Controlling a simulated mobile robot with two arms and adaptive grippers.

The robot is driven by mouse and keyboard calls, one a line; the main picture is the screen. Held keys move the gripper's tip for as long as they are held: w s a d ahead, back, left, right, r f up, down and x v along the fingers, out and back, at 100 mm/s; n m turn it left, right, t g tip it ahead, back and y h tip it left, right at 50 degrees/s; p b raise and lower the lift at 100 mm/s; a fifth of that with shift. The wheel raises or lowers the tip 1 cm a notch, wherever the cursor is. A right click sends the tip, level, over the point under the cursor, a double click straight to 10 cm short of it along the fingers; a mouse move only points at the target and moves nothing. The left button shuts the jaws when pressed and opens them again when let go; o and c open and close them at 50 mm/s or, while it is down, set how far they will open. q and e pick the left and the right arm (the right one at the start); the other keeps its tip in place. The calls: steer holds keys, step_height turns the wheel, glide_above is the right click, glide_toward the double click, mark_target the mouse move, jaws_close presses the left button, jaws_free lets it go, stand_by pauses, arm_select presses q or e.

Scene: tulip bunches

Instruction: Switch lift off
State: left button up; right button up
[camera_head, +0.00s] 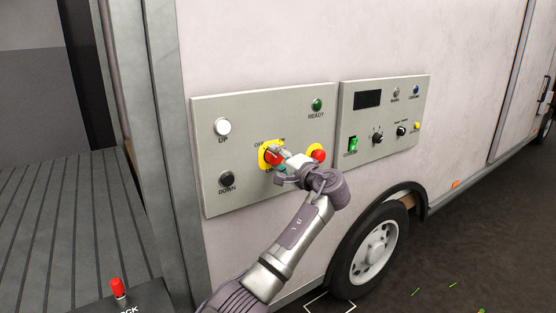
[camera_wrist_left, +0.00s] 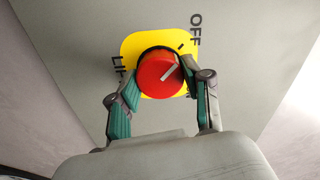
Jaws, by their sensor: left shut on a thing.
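The lift switch is a round red knob (camera_wrist_left: 158,72) with a white pointer line, on a yellow plate (camera_wrist_left: 131,44). In the left wrist view its pointer slants to the upper right, toward the side with the OFF label (camera_wrist_left: 195,29). My left gripper (camera_wrist_left: 160,84) has its two teal fingers on either side of the knob, shut on it. In the head view the gripper (camera_head: 279,160) reaches the panel (camera_head: 238,112) and covers part of the knob and its labels. My right gripper is not in view.
A second red button (camera_head: 318,154) on yellow sits just right of my gripper. A white UP button (camera_head: 223,126), black DOWN button (camera_head: 226,178) and green READY light (camera_head: 317,104) share the panel. A second panel (camera_head: 386,116) is to the right, above a wheel (camera_head: 370,250).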

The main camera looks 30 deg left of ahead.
arm_select(q)
steer(key=o, duration=1.2)
steer(key=shift+c, duration=0.2)
steer(key=v, duration=1.2)
